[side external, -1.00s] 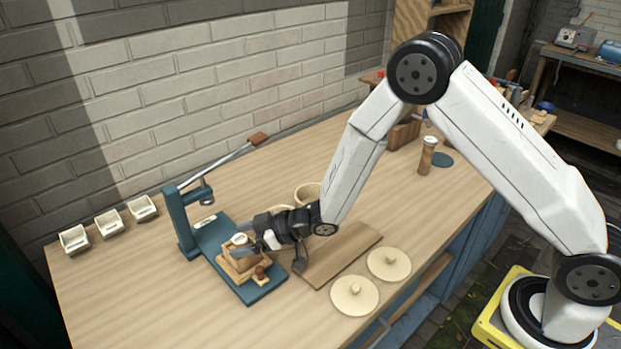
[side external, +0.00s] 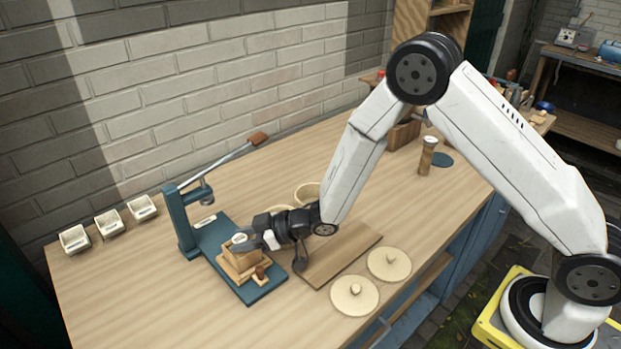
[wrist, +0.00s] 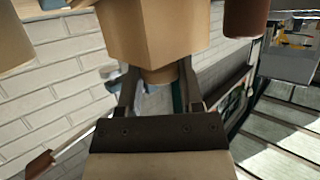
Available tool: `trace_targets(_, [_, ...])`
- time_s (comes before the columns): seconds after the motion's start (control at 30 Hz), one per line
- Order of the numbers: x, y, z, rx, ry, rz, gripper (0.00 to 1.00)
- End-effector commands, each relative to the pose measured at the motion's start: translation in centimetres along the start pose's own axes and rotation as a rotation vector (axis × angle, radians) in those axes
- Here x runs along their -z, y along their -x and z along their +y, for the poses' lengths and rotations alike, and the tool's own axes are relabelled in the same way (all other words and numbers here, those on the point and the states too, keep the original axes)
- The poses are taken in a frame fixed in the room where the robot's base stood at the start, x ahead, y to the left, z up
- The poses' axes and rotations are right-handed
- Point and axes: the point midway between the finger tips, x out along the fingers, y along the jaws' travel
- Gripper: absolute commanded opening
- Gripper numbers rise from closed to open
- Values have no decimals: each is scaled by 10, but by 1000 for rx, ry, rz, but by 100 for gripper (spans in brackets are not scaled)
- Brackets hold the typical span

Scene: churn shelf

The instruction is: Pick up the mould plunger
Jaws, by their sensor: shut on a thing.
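The mould plunger (side external: 239,238), with a round pale top, stands in the wooden mould (side external: 237,264) on the teal press base. My gripper (side external: 258,243) reaches it from the right and is shut on it. In the wrist view, my gripper's two dark fingers (wrist: 158,84) stand on either side of a narrow wooden part of the plunger (wrist: 160,75). A larger tan wooden block fills the top of that view. The exact contact is partly hidden. I cannot see the plunger clear of the mould.
The teal press (side external: 182,222) with its long lever stands just behind the mould. Bowls (side external: 307,193) and a wooden board (side external: 338,255) lie to the right, with two round lids (side external: 354,295) in front. Several small white trays (side external: 109,223) stand at left. The front-left table is clear.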

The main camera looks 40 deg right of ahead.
Motion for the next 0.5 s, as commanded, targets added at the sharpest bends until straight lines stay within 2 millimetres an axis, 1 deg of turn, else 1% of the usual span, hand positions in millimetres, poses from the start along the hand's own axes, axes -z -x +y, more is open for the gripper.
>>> trace_targets(0.27, [5, 2, 0, 0, 0, 1, 0])
trace_targets(0.37, [10, 4, 0, 0, 0, 1, 0])
trace_targets(0.5, [21, 8, 0, 1, 2, 2, 0])
